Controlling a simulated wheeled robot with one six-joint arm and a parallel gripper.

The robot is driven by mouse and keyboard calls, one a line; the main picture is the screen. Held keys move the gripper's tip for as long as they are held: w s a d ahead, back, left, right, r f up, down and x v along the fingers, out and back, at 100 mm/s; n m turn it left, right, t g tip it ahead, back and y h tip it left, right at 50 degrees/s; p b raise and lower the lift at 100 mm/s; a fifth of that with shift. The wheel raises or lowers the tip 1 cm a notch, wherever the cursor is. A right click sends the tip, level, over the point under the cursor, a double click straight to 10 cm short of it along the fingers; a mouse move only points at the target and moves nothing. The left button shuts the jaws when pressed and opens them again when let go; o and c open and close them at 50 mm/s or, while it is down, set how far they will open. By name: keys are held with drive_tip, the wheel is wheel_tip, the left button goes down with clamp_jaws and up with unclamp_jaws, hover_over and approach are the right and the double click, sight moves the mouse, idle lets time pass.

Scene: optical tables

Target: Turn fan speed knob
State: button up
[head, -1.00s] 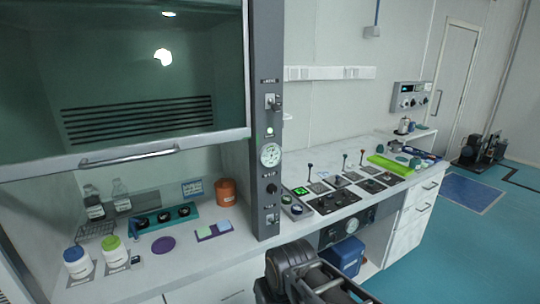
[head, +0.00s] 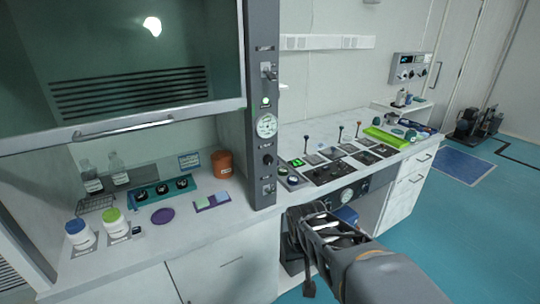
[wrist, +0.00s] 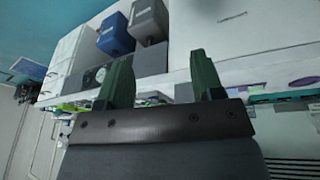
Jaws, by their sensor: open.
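A black knob (head: 268,160) sits on the dark grey fume hood column (head: 262,100), below a round white gauge (head: 266,126); it looks like the fan speed knob, but its label is too small to read. My gripper (wrist: 163,80) shows in the wrist view with two green fingers spread apart and nothing between them. In the head view my arm is at the lower right, in front of the bench and below the column, well apart from the knob. The fingertips are hard to make out there. The knob cannot be made out in the wrist view.
The bench beside the column carries switch panels with upright levers (head: 307,143) and a green tray (head: 386,137). Bottles, an orange jar (head: 222,164) and a teal rack (head: 163,190) stand under the raised sash (head: 150,127). A blue box (wrist: 115,35) shows below the bench.

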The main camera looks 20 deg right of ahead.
drive_tip(key=w+d+t+h, duration=0.2)
drive_tip(key=w+d, duration=0.2)
drive_tip(key=d, duration=0.4)
drive_tip(key=n+t+y, duration=0.5)
drive_tip(key=t+y, duration=0.1)
drive_tip(key=t, duration=0.7)
approach(270, 161)
drive_tip(key=w, duration=0.3)
drive_tip(key=w+a+p, duration=0.1)
drive_tip(key=w, duration=0.2)
drive_tip(key=w+p, duration=0.1)
drive_tip(key=w, duration=0.2)
drive_tip(key=shift+a+r, duration=0.2)
drive_tip(key=shift+c, duration=0.4)
drive_tip(key=c, duration=0.8)
drive_tip(key=shift+c, duration=0.2)
drive_tip(key=shift+f+b, duration=0.1)
drive_tip(key=shift+b, duration=0.2)
